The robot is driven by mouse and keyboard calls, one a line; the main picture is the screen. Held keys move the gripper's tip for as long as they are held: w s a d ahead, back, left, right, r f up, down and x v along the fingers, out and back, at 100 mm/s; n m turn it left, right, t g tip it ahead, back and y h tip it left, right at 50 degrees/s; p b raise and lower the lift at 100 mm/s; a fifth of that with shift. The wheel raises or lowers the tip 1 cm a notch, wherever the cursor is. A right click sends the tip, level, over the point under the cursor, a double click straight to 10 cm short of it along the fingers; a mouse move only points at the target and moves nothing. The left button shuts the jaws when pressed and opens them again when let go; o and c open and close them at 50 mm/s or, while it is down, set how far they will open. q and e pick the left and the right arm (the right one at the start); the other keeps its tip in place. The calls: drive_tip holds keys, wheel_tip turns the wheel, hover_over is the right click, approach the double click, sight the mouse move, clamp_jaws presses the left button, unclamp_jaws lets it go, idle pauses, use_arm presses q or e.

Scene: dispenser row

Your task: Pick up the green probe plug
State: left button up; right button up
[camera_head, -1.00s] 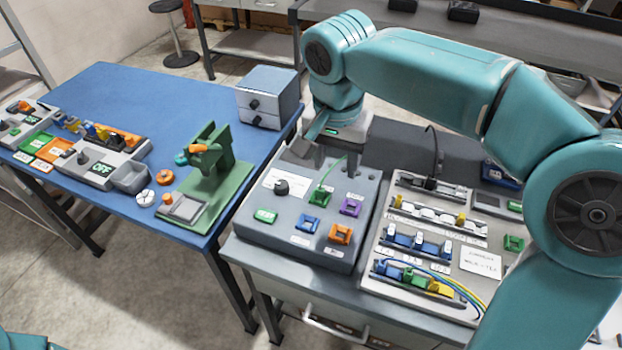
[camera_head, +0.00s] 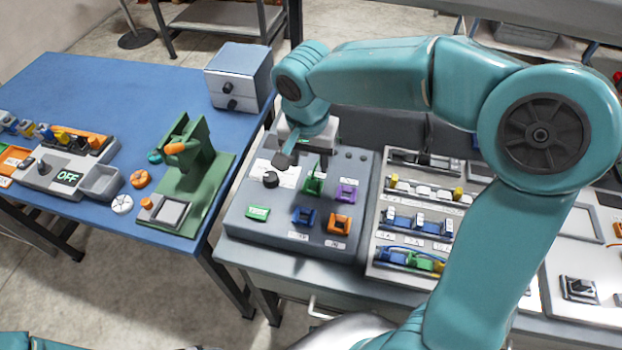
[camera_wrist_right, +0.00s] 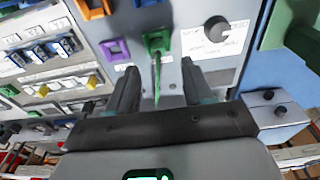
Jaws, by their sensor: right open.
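The green probe plug (camera_head: 313,186) sits upright in the grey sloped panel (camera_head: 249,228), in the row with the purple socket. In the right wrist view the green plug (camera_wrist_right: 157,42) lies just past my fingertips, with a thin green lead running back between the fingers. My right gripper (camera_head: 303,163) is open above and behind the plug; its two fingers also show in the right wrist view (camera_wrist_right: 159,70), apart and on either side of the lead. I see no contact with the plug. My left gripper is out of view.
A purple socket (camera_head: 345,193), orange socket (camera_head: 339,223), blue socket (camera_head: 304,216) and black knob (camera_head: 271,179) surround the plug closely. A module board (camera_head: 381,184) stands to the right.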

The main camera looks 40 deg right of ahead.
sight(313, 178)
drive_tip(key=shift+s+a+f, duration=0.15)
drive_tip(key=shift+s+f, duration=0.1)
drive_tip(key=shift+f, duration=0.3)
drive_tip(key=f, duration=0.3)
drive_tip(key=d+f+p, duration=0.1)
drive_tip(key=shift+w+f, duration=0.4)
drive_tip(key=shift+f, duration=0.2)
drive_tip(key=shift+s, duration=0.15)
drive_tip(key=shift+d, duration=0.1)
drive_tip(key=c, duration=0.8)
clamp_jaws()
